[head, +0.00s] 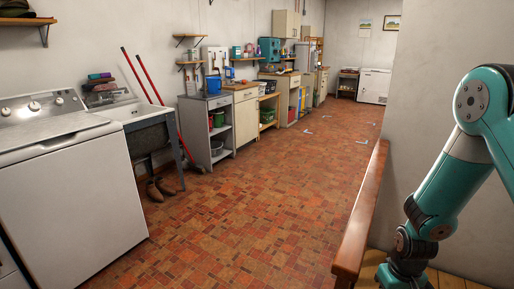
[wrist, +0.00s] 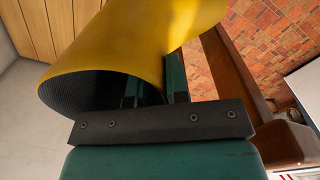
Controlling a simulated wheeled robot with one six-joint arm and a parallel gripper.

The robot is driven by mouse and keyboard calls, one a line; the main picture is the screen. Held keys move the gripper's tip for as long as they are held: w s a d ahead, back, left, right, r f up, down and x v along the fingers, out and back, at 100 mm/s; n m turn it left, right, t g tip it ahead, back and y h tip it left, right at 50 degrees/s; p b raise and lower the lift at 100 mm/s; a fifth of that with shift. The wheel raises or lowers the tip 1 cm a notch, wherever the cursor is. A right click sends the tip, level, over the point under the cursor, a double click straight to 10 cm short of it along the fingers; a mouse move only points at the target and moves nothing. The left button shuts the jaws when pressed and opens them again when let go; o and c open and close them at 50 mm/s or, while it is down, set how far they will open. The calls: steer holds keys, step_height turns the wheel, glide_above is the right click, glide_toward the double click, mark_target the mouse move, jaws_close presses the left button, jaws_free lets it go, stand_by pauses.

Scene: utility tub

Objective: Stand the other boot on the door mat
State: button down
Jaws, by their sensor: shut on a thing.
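A yellow boot (wrist: 135,48) fills the upper middle of the wrist view, tilted, with its dark ribbed opening facing the lower left. My gripper (wrist: 153,90) is shut on the boot's wall near the opening. One finger shows within the opening and the other along the outer side. The boot's foot end runs out of the picture at the top. The head view shows my arm at the right, but neither the gripper nor the yellow boot. I cannot make out a door mat or a second yellow boot in either view.
A wooden rail (head: 362,215) stands left of my arm; it also shows in the wrist view (wrist: 232,68). A washing machine (head: 65,190), a utility tub (head: 150,130) and brown shoes (head: 160,188) are at the left. The tiled floor (head: 255,205) is mostly clear.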

steer(key=s+d+f+n+b, duration=0.1)
steer(key=d+f+b, duration=0.6)
steer(key=f+b, duration=0.4)
steer(key=s+d+f+n+b, duration=0.1)
steer(key=d+f+n+b, duration=0.1)
steer(key=d+f+b, duration=0.5)
steer(key=s+d+f+n+b, duration=0.1)
steer(key=d+f+b, duration=0.6)
steer(key=f+b, duration=0.8)
steer(key=shift+s+n+b, duration=0.2)
steer(key=shift+n+b, duration=0.1)
steer(key=shift+b, duration=0.4)
steer(key=shift+a, duration=0.1)
